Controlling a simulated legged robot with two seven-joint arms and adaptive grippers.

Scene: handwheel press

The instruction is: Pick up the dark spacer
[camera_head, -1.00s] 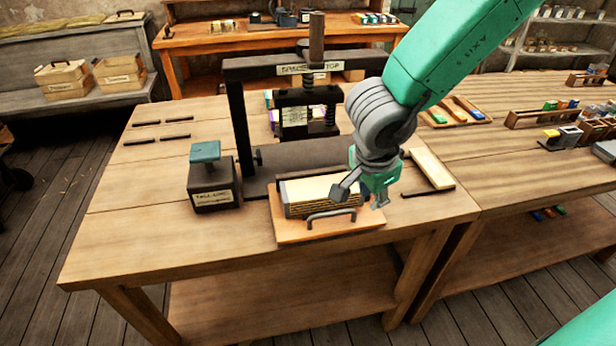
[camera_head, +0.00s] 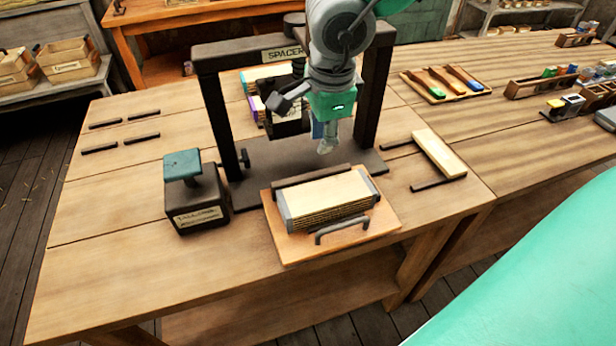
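Several thin dark bars are in view, and I cannot tell for certain which is the dark spacer. One long dark bar (camera_head: 311,176) lies along the far side of a stack of pale boards (camera_head: 335,192) on a wooden tray (camera_head: 287,247). Shorter dark strips (camera_head: 143,137) lie at the table's left. My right gripper (camera_head: 325,143) points down in front of the press opening, above and beyond the tray. Its fingers are seen nearly edge-on, so their gap is unclear. I see nothing held in it. My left gripper is out of view.
The dark press frame (camera_head: 213,120) stands behind the tray; my arm hides its middle. A dark block with a teal top (camera_head: 183,165) stands left of the tray. A pale board (camera_head: 440,154) on dark strips lies to the right. The table's front left is clear.

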